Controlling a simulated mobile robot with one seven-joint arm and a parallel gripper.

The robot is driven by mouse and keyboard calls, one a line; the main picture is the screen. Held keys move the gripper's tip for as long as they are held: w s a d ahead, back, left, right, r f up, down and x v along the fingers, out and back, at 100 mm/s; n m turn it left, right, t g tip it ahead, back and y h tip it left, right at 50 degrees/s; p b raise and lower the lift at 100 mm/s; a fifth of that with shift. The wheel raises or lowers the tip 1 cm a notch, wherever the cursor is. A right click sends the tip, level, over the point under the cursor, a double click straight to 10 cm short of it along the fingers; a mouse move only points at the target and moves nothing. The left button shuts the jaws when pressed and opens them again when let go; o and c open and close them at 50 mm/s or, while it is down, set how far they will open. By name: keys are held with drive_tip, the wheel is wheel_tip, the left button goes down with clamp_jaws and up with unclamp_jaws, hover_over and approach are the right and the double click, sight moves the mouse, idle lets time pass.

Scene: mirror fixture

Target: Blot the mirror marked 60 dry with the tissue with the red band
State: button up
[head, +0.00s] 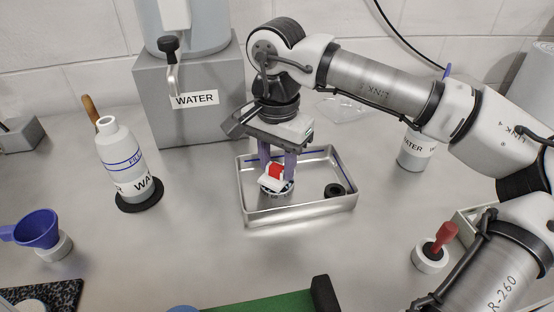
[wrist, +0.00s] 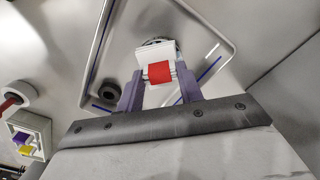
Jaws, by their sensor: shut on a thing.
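My gripper (head: 277,165) is shut on a white tissue with a red band (head: 276,171), pointing down over the metal tray (head: 320,212). In the wrist view the tissue's red band (wrist: 159,72) sits between the two purple fingers. Under the tissue is a small round mirror mount (head: 277,187) in the tray, mostly covered; part of a dark marking shows on its front, too small to read surely. It also shows behind the tissue in the wrist view (wrist: 155,42). I cannot tell whether the tissue touches the mirror face.
A black ring (head: 334,191) lies in the tray at the right. A water bottle (head: 126,160) stands on a black disc at left, and a grey block labelled WATER (head: 185,125) behind. A red-handled tool (head: 433,247) stands at right.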

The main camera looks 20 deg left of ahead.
drive_tip(key=shift+f+b, duration=0.5)
drive_tip(key=shift+f, duration=0.1)
idle(1.1)
drive_tip(key=shift+r, duration=0.15)
drive_tip(key=shift+r+p, duration=2.55)
drive_tip(key=shift+r, duration=0.9)
